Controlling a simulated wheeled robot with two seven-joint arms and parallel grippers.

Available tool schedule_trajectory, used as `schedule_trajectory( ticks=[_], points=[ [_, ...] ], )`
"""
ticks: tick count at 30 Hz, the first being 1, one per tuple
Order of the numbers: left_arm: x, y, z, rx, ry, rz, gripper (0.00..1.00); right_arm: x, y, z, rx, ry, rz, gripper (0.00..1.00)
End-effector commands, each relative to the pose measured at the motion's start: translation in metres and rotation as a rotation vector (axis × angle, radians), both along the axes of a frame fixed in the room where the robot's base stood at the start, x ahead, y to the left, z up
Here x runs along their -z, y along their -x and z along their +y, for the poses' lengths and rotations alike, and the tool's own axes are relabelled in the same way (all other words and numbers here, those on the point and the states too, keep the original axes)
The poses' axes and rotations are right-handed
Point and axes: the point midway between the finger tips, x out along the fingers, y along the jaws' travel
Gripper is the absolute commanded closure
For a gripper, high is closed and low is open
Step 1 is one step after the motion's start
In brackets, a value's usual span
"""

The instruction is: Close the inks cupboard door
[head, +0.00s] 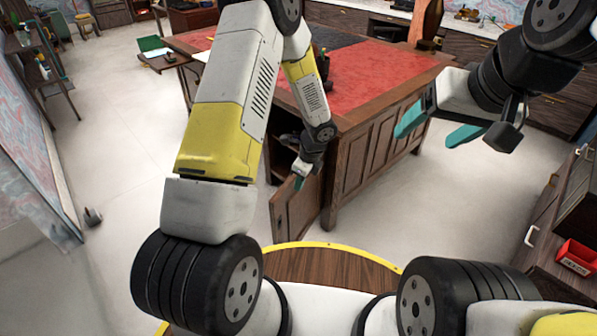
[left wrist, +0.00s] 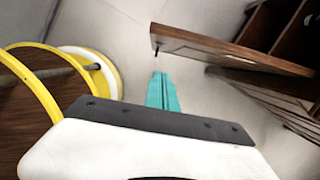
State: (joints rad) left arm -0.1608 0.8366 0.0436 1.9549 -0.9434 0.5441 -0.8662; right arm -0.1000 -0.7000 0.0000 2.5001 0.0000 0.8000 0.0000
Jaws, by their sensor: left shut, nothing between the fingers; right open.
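The wooden cupboard door (head: 297,212) stands open at the near left end of the large desk (head: 383,150). Behind it the dark cupboard opening (head: 284,160) shows shelves, partly hidden by my left arm. My left gripper (head: 299,182) is at the top of the door in the head view; its teal fingers are shut and empty. In the left wrist view the shut fingertips (left wrist: 161,78) are just beside the door (left wrist: 232,50), with floor between them and no clear contact. My right gripper (head: 424,140) is open and empty, raised in front of the desk's right side.
The desk has a red leather top (head: 375,85). A red labelled bin (head: 577,256) sits in a wooden cabinet at the right. Pale floor (head: 110,150) is clear to the left of the desk.

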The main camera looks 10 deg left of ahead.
Motion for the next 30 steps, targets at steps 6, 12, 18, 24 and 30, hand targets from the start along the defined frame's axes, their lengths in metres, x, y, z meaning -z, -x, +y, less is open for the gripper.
schedule_trajectory(
  ticks=[6, 12, 18, 24, 30],
  points=[
    [0.039, -0.001, 0.009, -0.001, -0.002, 0.005, 1.0, 0.0, 0.0, 0.0, 0.0, 0.0, 0.0, 0.26],
    [0.081, -0.005, 0.019, -0.004, -0.001, 0.004, 1.0, 0.0, 0.0, 0.0, 0.0, 0.0, 0.0, 0.26],
    [0.089, -0.015, 0.044, -0.009, 0.001, -0.001, 1.0, 0.0, 0.0, 0.0, 0.0, 0.0, 0.0, 0.26],
    [0.089, -0.019, 0.058, -0.006, 0.001, 0.0, 1.0, 0.0, 0.0, 0.0, 0.0, 0.0, 0.0, 0.26],
    [0.089, -0.02, 0.059, -0.005, 0.001, 0.0, 1.0, 0.0, 0.0, 0.0, 0.0, 0.0, 0.0, 0.26]
  ],
)
